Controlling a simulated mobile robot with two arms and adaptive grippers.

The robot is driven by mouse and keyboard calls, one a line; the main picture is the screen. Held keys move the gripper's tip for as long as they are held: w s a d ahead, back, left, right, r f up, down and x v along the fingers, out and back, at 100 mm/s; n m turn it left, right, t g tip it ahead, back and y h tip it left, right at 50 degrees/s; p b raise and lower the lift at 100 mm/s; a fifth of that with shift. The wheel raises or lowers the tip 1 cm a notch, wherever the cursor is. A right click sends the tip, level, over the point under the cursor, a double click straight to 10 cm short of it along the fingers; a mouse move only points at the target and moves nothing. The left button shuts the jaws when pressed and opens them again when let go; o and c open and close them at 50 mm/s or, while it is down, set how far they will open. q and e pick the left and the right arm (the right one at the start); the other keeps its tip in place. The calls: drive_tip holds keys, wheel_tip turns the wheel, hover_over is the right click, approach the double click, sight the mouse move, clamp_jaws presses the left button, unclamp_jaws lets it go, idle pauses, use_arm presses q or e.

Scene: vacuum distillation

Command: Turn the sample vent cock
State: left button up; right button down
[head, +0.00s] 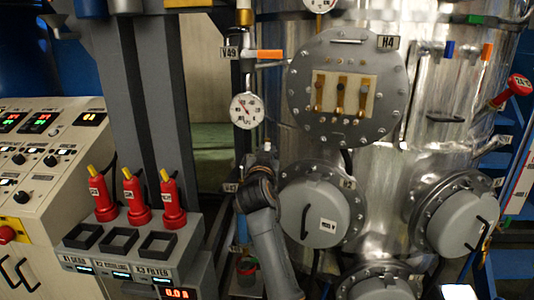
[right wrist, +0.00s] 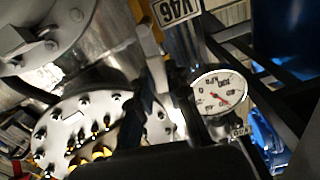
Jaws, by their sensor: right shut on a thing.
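My right gripper (head: 265,156) comes up from below at the pipework left of the metal vessel, just under a round gauge (head: 245,110). It is shut on a small cock handle by a tag (head: 230,187) that seems to read V47. In the head view the gripper hides this handle. In the right wrist view a pale grey bar (right wrist: 151,45) reaches between the dark fingers (right wrist: 162,115), near a large tag (right wrist: 177,9). The exact grip is hard to see there. An orange-handled cock (head: 270,54) by tag V49 (head: 231,52) stands above. My left gripper is not in view.
The bolted H4 flange (head: 306,107) and the H2 cover (head: 310,215) lie close right of my gripper. A dark gap lies behind the pipe.

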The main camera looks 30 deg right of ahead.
drive_tip(key=shift+r, duration=0.3)
drive_tip(key=c, duration=1.3)
unclamp_jaws()
drive_tip(key=shift+w+d+f, duration=0.1)
drive_tip(key=shift+f, duration=0.15)
drive_tip(key=shift+v, duration=3.75)
